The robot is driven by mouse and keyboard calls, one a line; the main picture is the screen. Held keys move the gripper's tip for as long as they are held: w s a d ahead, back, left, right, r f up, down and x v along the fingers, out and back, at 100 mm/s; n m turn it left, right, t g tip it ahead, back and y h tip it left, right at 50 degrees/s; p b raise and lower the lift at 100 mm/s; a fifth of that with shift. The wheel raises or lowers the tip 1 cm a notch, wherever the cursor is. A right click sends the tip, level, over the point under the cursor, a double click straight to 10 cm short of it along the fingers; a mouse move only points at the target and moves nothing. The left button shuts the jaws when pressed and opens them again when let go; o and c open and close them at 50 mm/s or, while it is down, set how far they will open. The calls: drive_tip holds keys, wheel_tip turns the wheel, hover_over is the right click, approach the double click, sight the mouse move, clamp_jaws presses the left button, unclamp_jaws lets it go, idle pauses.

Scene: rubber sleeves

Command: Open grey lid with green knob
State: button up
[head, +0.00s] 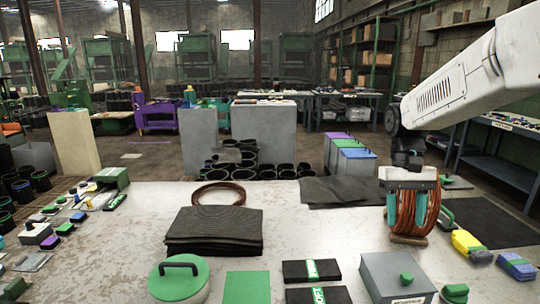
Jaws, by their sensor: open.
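The grey lid (385,268) tops a box at the front right of the table. Its small green knob (407,278) stands up near the lid's middle. The lid looks closed, and a label shows at the box's front edge. My gripper (406,212) hangs pointing down, behind and above the lid in the picture. Its two teal fingers are spread apart, with nothing clearly held. A copper-coloured coil (432,212) appears directly at the fingers; I cannot tell whether they touch it.
A round tub with a green lid and black handle (178,278) stands front left. Black sheets (213,232) are stacked mid-table. Black packs (312,270) lie left of the grey box; yellow and blue items (517,266) lie right. The table centre has bare room.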

drive_tip(key=s+a+r+t, duration=0.1)
drive_tip(key=s+a+t, duration=0.1)
drive_tip(key=s, duration=1.1)
drive_tip(key=s+a+n+t, duration=0.1)
drive_tip(key=s+a+t, duration=0.1)
drive_tip(key=s, duration=1)
drive_tip(key=shift+s+r+t, duration=0.35)
drive_tip(key=shift+t, duration=0.25)
